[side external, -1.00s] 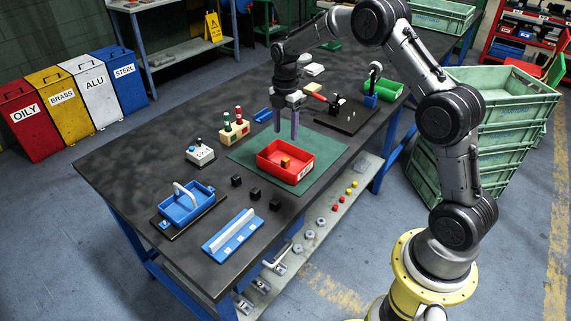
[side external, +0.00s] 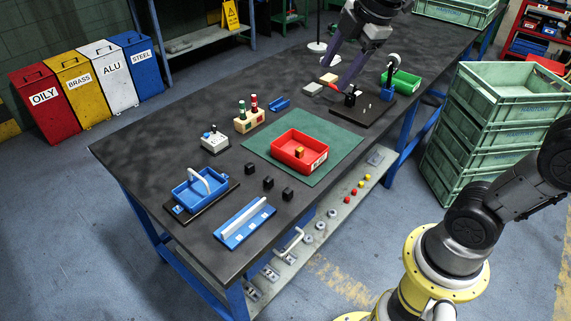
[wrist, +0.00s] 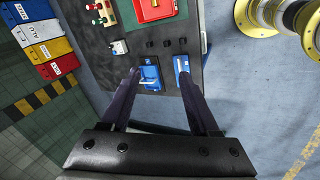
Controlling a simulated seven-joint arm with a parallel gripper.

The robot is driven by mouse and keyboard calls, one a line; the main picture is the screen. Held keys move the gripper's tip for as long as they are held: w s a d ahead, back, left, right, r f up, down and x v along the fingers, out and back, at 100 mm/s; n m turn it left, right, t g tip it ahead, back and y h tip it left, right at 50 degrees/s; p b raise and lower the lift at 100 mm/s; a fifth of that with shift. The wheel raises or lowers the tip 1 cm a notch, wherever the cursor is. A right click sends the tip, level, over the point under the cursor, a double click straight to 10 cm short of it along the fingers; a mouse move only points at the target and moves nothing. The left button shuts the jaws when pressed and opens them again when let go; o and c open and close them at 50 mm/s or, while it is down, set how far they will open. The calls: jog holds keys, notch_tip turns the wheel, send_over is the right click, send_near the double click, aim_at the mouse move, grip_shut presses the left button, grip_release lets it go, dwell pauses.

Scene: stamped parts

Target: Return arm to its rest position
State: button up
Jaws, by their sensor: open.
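My gripper (side external: 332,73) is open and empty, raised high over the back of the dark workbench (side external: 330,62) in the side view. Its two long purple fingers point down and left, and the top of the arm is cut off by the frame. In the wrist view the fingers (wrist: 158,70) are spread with nothing between them. A red tray (side external: 283,155) sits on the green mat (side external: 262,147) with a small orange-brown block (side external: 299,152) in it. The red tray also shows at the top of the wrist view (wrist: 143,14).
Blue tray (side external: 216,197), blue rail fixture (side external: 250,228), several small black blocks (side external: 268,183), button box (side external: 214,141) and peg block (side external: 249,122) stand on the bench. A black plate with tools (side external: 375,115) and green bin (side external: 407,82) are at the right. Stacked crates (side external: 480,130) stand beside the bench.

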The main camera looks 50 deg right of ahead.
jog(key=s+a+f+m, duration=0.1)
jog(key=s+f+m, duration=0.3)
jog(key=s+m, duration=0.3)
jog(key=s+a+f+m, duration=0.1)
jog(key=s+f+m, duration=0.3)
jog(key=s+m, duration=0.3)
jog(key=shift+s+a+t, duration=0.2)
jog(key=shift+s+t, duration=0.1)
jog(key=shift+s, duration=0.6)
